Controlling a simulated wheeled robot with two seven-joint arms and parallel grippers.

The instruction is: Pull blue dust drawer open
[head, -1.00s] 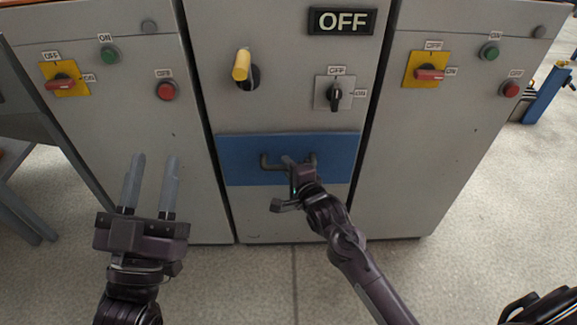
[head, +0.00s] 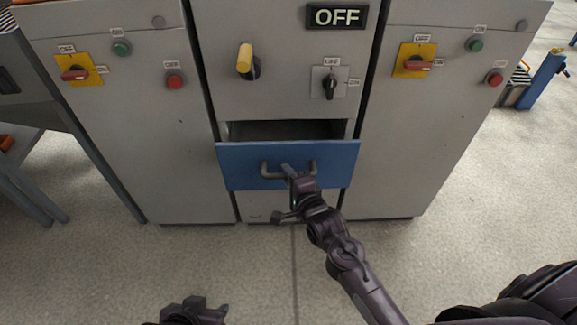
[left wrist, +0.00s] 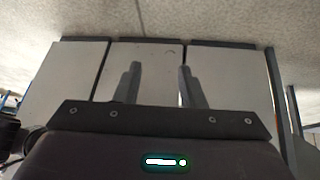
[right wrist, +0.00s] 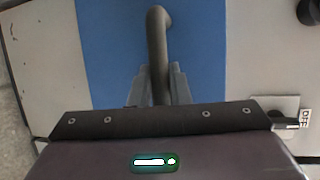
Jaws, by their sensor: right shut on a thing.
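The blue dust drawer (head: 235,170) is in the lower middle of the centre cabinet in the head view. It stands partly open, with a dark gap (head: 285,131) above its front. Its grey bar handle (head: 266,169) is on the blue front. My right gripper (head: 290,172) is shut on the handle; in the right wrist view the handle (right wrist: 157,40) runs between the fingers (right wrist: 160,80). My left gripper shows its two fingers apart and empty in the left wrist view (left wrist: 158,82). In the head view only its top edge (head: 195,305) shows at the bottom; its fingers cannot be made out there.
The centre cabinet has an OFF sign (head: 337,16), a yellow-handled lever (head: 245,59) and a black rotary switch (head: 329,84). Side cabinets carry red switches (head: 75,73) and buttons. A grey table (head: 30,140) stands at the left. The floor before the drawer is clear.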

